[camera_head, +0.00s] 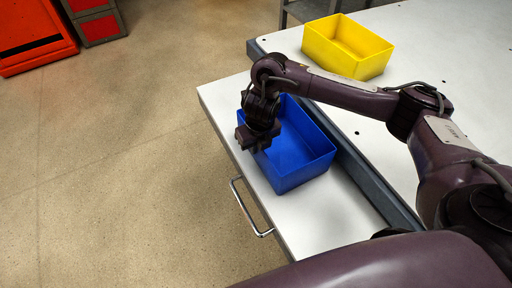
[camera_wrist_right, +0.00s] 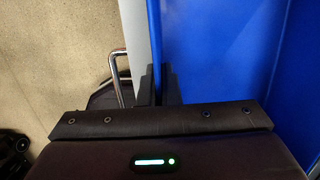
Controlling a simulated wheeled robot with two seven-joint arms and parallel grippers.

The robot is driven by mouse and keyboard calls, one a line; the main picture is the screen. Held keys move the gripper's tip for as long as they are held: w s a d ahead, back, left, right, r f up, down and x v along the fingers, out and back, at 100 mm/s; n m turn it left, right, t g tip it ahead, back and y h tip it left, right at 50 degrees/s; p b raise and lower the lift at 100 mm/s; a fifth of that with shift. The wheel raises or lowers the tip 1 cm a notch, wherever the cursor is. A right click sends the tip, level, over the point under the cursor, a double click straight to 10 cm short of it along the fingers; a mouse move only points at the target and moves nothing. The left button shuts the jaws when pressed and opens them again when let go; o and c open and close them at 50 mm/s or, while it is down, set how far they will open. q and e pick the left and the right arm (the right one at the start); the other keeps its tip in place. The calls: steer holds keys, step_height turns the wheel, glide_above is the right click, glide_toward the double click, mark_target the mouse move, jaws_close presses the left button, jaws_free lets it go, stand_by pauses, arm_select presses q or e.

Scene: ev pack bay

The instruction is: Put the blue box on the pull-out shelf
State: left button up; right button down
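The blue box (camera_head: 305,172) is on the white pull-out shelf (camera_head: 335,218), upright and open at the top; it looks to rest on the shelf. My right gripper (camera_head: 254,141) is at the box's left wall. In the right wrist view, the two dark fingers (camera_wrist_right: 158,88) sit on either side of the blue box's wall (camera_wrist_right: 155,40), close against it, so the gripper looks shut on that wall. The fingertips are partly hidden behind the gripper body in the head view. My left gripper is not in view.
A yellow box (camera_head: 348,48) stands on the white worktop (camera_head: 440,50) beyond the shelf. The shelf has a metal handle (camera_head: 250,208) on its left edge. Red cabinets (camera_head: 35,40) stand at the far left. The floor (camera_head: 120,150) left of the shelf is clear.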

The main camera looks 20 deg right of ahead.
steer(key=shift+r, duration=0.1)
steer(key=c, duration=1.6)
jaws_free()
steer(key=shift+s, duration=0.1)
steer(key=shift+c, duration=0.2)
steer(key=shift+r, duration=0.3)
steer(key=r+p, duration=0.1)
steer(key=r, duration=0.2)
steer(key=s+r+p, duration=0.1)
steer(key=r+p, duration=0.1)
steer(key=r, duration=0.2)
steer(key=r+p, duration=0.1)
steer(key=r, duration=0.2)
steer(key=shift+s+r+p, duration=0.25)
steer(key=shift+p, duration=0.15)
steer(key=shift+s+r, duration=0.15)
steer(key=shift+r, duration=0.2)
